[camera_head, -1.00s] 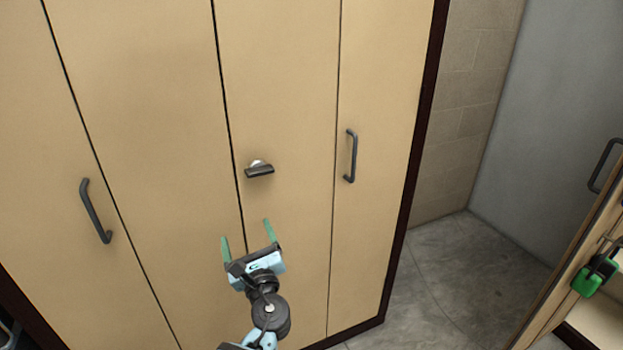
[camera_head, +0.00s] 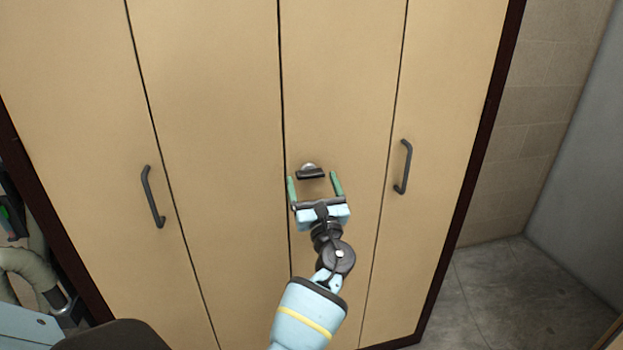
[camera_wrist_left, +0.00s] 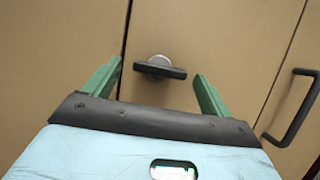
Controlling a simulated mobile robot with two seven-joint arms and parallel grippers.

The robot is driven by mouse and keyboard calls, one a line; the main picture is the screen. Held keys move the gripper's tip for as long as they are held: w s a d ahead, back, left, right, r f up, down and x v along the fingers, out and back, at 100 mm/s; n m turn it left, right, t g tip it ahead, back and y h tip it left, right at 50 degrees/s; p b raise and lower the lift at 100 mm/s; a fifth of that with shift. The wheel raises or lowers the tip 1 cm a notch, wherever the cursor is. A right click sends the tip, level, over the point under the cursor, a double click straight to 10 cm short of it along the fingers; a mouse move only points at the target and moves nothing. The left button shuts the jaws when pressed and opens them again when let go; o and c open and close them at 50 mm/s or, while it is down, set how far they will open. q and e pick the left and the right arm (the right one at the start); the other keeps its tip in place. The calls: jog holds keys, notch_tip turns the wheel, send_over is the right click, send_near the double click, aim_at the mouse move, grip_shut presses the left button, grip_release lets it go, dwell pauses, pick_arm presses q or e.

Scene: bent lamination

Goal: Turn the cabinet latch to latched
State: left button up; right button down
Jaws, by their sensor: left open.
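The cabinet latch (camera_head: 311,174) is a dark bar on a round silver base, fixed to a tan cabinet door near a vertical seam. The bar lies roughly horizontal. My left gripper (camera_head: 315,185) is open, with its two green fingers pointing up at the latch, one on each side. In the left wrist view the latch (camera_wrist_left: 160,70) sits between the fingertips of my left gripper (camera_wrist_left: 157,75), with gaps on both sides. I cannot tell from the views whether the fingers are level with the bar in depth. My right gripper is not in view.
A dark vertical handle (camera_head: 403,167) is right of the latch, and another handle (camera_head: 153,197) is to the left on the tan doors. Dark cabinet frame edges (camera_head: 481,165) border the doors. Grey floor (camera_head: 500,290) lies open at the lower right.

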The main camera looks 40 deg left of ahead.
pick_arm(q)
jog(key=shift+x, duration=0.8)
jog(key=shift+c, duration=0.4)
